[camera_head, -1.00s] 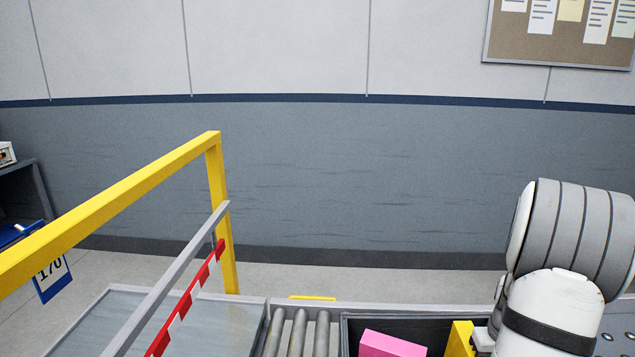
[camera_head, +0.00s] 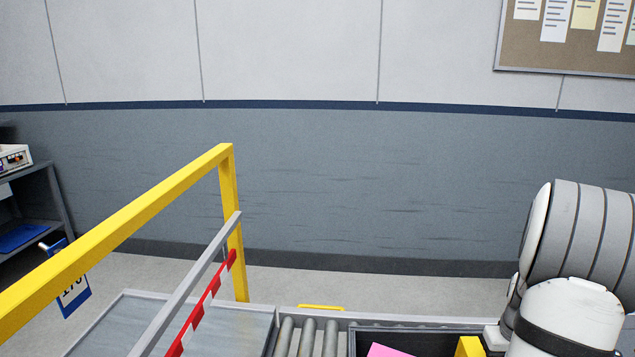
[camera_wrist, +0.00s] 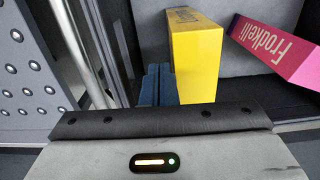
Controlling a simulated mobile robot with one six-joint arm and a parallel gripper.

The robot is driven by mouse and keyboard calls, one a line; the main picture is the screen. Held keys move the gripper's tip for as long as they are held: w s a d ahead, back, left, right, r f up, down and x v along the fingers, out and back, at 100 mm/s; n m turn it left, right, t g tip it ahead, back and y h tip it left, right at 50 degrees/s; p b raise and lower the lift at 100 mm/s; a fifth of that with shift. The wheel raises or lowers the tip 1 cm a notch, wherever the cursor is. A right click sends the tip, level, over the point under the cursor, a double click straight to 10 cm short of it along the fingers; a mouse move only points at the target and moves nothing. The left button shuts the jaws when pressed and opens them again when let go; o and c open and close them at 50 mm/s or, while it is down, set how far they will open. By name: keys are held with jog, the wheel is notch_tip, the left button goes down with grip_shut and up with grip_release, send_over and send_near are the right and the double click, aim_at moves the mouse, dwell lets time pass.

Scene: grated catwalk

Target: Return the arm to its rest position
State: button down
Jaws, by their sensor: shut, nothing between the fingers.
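In the head view my arm shows at the lower right, over the right end of a dark crate (camera_head: 436,331). My gripper is out of sight there. In the wrist view two blue fingers of my gripper (camera_wrist: 157,70) stand close together, shut with nothing between them. A yellow box (camera_wrist: 198,62) stands just right of the fingers; whether they touch it I cannot tell. A pink box (camera_wrist: 278,50) with white lettering lies farther right. In the head view the tops of the pink box (camera_head: 392,351) and yellow box (camera_head: 469,347) show inside the crate.
Grey rollers (camera_head: 308,337) lie beside the crate. A shelf (camera_head: 45,190) stands at the far left.

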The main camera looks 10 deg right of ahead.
notch_tip(320, 180, up, 2)
jog(key=shift+r+p, duration=0.25)
jog(key=shift+p, duration=0.35)
jog(key=w+a+r+n, duration=0.1)
jog(key=w+a+r, duration=0.2)
jog(key=a+r, duration=0.6)
jog(key=s+a+r+t, duration=0.1)
jog(key=s+a+r, duration=0.1)
jog(key=a, duration=0.6)
jog(key=s+a+r+n+t, duration=0.1)
jog(key=s+a, duration=0.3)
jog(key=a, duration=0.3)
jog(key=s+a+r+n+t, duration=0.1)
jog(key=s+a+r, duration=0.1)
jog(key=a, duration=0.6)
jog(key=shift+s+a+r, duration=0.35)
jog(key=shift+s, duration=0.5)
